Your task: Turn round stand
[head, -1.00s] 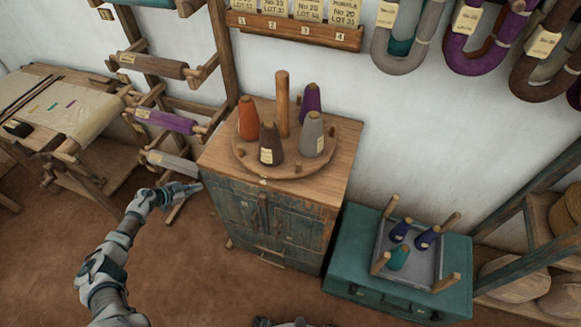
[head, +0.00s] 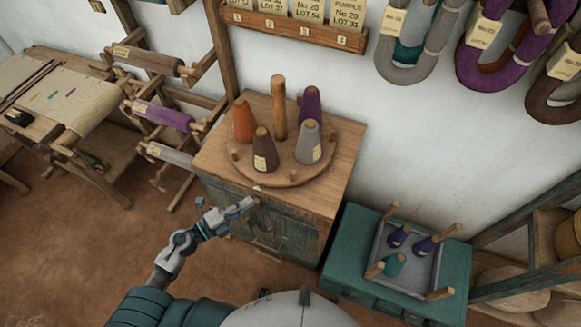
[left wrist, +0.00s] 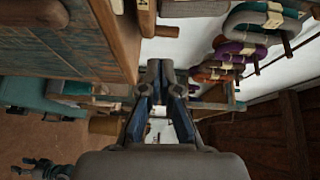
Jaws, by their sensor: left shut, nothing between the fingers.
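The round stand (head: 292,176) is a wooden disc on top of a cabinet, with a central post (head: 279,108) and short pegs at its rim. It carries an orange cone (head: 243,121), a dark brown cone (head: 265,151), a grey cone (head: 308,143) and a purple cone (head: 310,104). My left gripper (head: 247,204) is in front of the cabinet, just below its top edge and the stand's near rim; its fingers (left wrist: 164,76) are together and empty in the left wrist view. A small dark part low at left in the left wrist view may be my right gripper; its jaws are unclear.
The cabinet (head: 287,238) has worn blue-green doors. A teal chest (head: 345,245) with a grey tray (head: 436,268) of small cones stands at right. Yarn skeins (head: 409,65) hang on the white wall. A rack with wound rollers (head: 150,60) stands at left; brown floor is open in front.

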